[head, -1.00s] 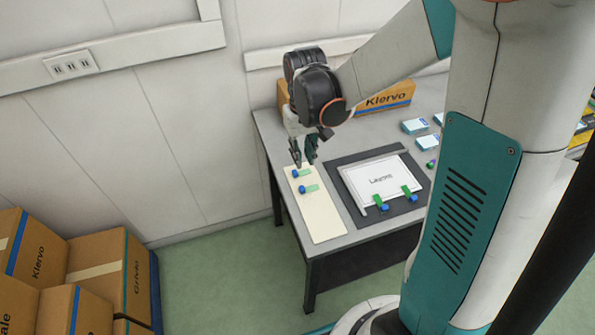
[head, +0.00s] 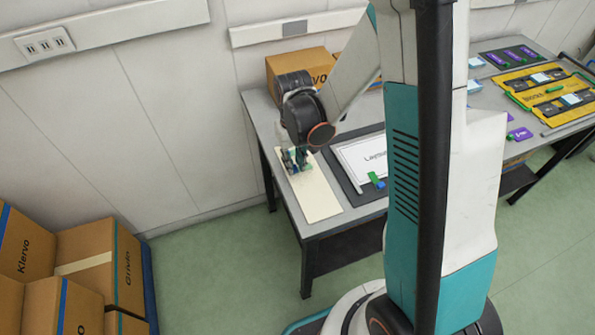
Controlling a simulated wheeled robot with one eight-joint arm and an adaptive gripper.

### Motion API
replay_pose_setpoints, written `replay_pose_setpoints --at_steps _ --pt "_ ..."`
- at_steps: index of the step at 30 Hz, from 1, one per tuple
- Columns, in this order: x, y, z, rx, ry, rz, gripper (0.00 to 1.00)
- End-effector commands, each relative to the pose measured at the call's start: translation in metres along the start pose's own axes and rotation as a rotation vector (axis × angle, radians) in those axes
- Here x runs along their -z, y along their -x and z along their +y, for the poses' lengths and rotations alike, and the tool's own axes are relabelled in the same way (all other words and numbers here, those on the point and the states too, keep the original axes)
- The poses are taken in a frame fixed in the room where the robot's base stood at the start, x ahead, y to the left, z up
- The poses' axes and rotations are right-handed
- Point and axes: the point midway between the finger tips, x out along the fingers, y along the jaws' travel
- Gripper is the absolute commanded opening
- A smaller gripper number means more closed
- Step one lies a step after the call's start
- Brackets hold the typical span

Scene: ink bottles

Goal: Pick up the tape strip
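A green tape strip (head: 306,168) with a blue end lies on the cream board (head: 320,201) at the near left of the grey table. My gripper (head: 295,163) is low over the top end of this board, pointing down, with its dark fingers apart around the strips' place. The fingers hide most of the strips there, and I cannot tell whether they touch one. Another green strip with a blue end (head: 376,180) is at the lower edge of the white layout sheet (head: 360,155).
The sheet lies on a dark mat (head: 347,184) right of the board. A cardboard box (head: 292,67) stands behind my gripper. Stacked boxes (head: 85,255) are on the floor at left. A second table with yellow trays (head: 530,85) is at right. The board's lower half is clear.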

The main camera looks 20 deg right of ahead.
Motion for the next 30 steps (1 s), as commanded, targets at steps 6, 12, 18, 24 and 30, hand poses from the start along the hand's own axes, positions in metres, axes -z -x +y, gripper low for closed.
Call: replay_pose_setpoints --at_steps 6,12,18,24,30 --pt "0.000 -0.012 0.000 0.000 0.000 0.000 0.18" --pt "0.000 -0.011 0.000 0.000 0.000 0.000 0.05" --pt "0.000 -0.011 0.000 0.000 0.000 0.000 0.05" --pt "0.000 -0.010 0.000 0.000 0.000 0.000 0.05" --pt "0.000 0.005 0.000 0.000 0.000 0.000 0.05"
